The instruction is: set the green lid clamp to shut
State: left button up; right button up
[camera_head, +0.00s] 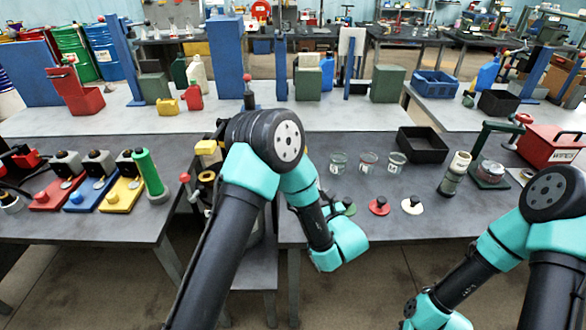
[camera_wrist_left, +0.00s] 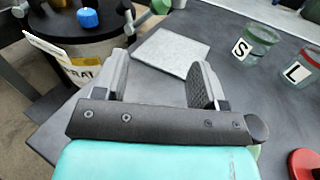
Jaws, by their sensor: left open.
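The green lid clamp (camera_head: 489,175) stands on the right part of the near table in the head view. It has a green base, a post and an arm with a red knob (camera_head: 524,118); a glass jar (camera_head: 491,170) sits on the base. I cannot tell how the clamp is set. My left gripper (camera_wrist_left: 160,72) is open and empty above the table in the left wrist view, well to the left of the clamp. Its fingers are hidden in the head view. My right arm reaches the bottom right of the head view, and its gripper fingers do not show.
Lettered jars (camera_head: 368,162) stand mid-table, with a red lid (camera_head: 379,206) and a white lid (camera_head: 412,206) in front. A black bin (camera_head: 422,145), a grey-green cylinder (camera_head: 453,175) and a red box (camera_head: 552,146) are near the clamp. A pale square (camera_wrist_left: 168,55) lies below my left gripper.

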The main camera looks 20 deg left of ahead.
pick_arm(q)
jog(key=shift+a, duration=0.1)
jog(key=x, duration=1.7)
jog(key=shift+w+a, duration=0.1)
jog(key=shift+c, duration=0.2)
jog(key=c, duration=1.2)
jog(key=shift+o, duration=0.2)
